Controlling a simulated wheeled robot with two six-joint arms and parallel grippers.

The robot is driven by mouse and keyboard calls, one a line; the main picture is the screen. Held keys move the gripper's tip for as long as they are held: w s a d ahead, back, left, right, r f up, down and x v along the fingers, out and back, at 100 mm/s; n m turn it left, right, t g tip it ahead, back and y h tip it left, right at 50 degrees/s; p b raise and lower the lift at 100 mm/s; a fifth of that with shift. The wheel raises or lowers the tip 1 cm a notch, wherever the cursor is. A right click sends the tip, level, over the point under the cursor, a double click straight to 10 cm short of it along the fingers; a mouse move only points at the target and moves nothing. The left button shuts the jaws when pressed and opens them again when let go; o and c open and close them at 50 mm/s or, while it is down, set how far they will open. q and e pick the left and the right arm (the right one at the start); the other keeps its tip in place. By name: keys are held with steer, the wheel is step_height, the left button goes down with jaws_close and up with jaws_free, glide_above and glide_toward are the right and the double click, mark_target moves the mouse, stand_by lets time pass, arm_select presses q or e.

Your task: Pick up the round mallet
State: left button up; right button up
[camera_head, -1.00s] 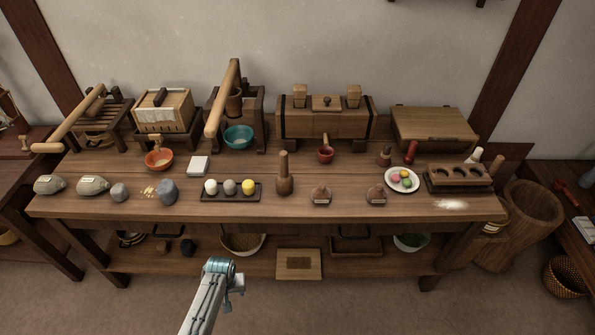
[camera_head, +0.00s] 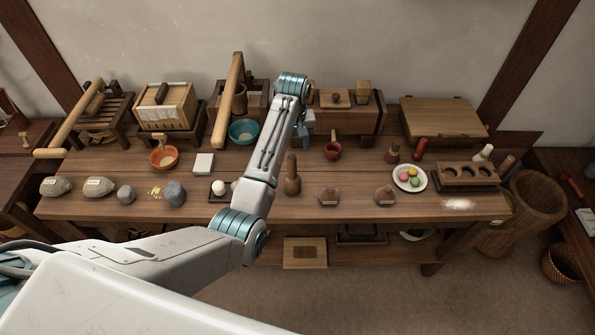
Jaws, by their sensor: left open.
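What I take to be the round mallet (camera_head: 292,185) is a brown wooden piece standing on the table with its rounded head down and its handle up. My left arm reaches in from the lower left and passes just left of it in the picture. My left gripper (camera_head: 306,137) is open and small in view, partly hidden by my own wrist. It appears above the tabletop, just above the mallet's handle in the picture and apart from it. How far apart in depth I cannot tell. My right gripper is not in view.
A plate of coloured balls (camera_head: 397,182) is at the right. A wooden chest (camera_head: 345,121) stands behind.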

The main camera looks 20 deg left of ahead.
mark_target(292, 156)
arm_select(q)
steer(key=f, duration=0.1)
steer(key=s+f, duration=0.1)
steer(key=f, duration=0.1)
steer(key=shift+s+p, duration=0.25)
steer(key=shift+p, duration=0.15)
steer(key=shift+w+f, duration=0.1)
steer(key=shift+f, duration=0.3)
steer(key=f+p, duration=0.2)
steer(key=f, duration=0.2)
steer(key=shift+s+f, duration=0.15)
steer(key=shift+s, duration=0.05)
steer(key=shift+s+a+f, duration=0.1)
steer(key=shift+f, duration=0.6)
steer(key=c, duration=1)
steer(key=shift+c, duration=0.4)
steer(key=shift+r, duration=0.2)
